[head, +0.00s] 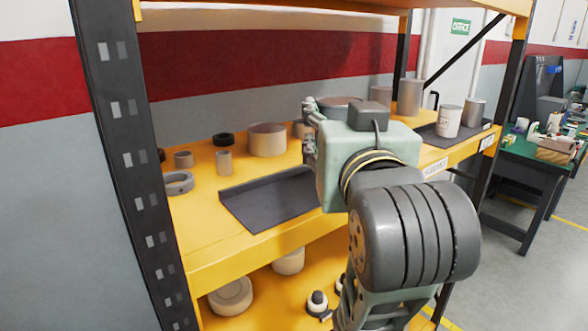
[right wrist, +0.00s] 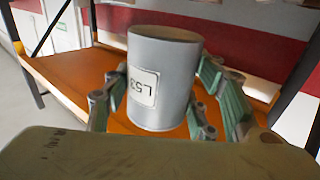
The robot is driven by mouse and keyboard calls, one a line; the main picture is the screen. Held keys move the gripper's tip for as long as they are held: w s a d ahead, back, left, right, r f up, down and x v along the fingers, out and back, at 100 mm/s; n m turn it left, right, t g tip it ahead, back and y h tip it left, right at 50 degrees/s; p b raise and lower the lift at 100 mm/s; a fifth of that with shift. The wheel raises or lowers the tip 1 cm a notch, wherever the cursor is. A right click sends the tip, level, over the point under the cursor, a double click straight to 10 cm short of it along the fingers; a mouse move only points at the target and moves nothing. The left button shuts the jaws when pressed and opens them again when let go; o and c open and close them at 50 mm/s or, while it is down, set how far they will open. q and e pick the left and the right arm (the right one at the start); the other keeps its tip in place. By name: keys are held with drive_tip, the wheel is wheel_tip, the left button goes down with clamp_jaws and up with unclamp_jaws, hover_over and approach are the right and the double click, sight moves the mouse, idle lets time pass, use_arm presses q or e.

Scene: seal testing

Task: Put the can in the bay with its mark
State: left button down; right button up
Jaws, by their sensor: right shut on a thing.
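A grey metal can (right wrist: 165,70) with a white label stands between the fingers of my right gripper in the right wrist view. The label's characters look like L53, though their reading is unsure. My right gripper (right wrist: 160,110) is shut on this can. In the head view the right gripper (head: 312,125) is partly hidden by its own wrist and reaches over the yellow shelf. A dark empty tray (head: 265,200) lies to its left. Another dark tray (head: 432,135) lies to the right, holding a labelled pale can (head: 448,121) and a grey can (head: 474,111). My left gripper is out of view.
Several rings and cylinders stand at the back left of the shelf, including a wide tan cylinder (head: 267,140) and a grey ring (head: 178,183). White edge tags (head: 435,168) are too small to read surely. A dark upright (head: 115,130) bounds the left. A green bench (head: 535,150) stands right.

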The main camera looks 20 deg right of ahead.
drive_tip(key=w+f+p, duration=0.1)
drive_tip(key=w+a+f+p, duration=0.1)
drive_tip(key=w+p, duration=0.1)
drive_tip(key=shift+w+a, duration=0.15)
drive_tip(key=w+f, duration=0.1)
drive_tip(key=w, duration=0.1)
drive_tip(key=w+a+f, duration=0.1)
drive_tip(key=w+f, duration=0.1)
drive_tip(key=w+a+f+p, duration=0.1)
drive_tip(key=w, duration=0.1)
drive_tip(key=shift+w+a+f, duration=0.1)
drive_tip(key=shift+w+f, duration=0.05)
drive_tip(key=shift+w, duration=0.15)
wheel_tip(320, 180, down, 4)
drive_tip(key=shift+r+p, duration=0.1)
drive_tip(key=shift+p, duration=0.4)
drive_tip(key=shift+f, duration=0.25)
drive_tip(key=shift+f, duration=0.15)
drive_tip(key=o, duration=1.4)
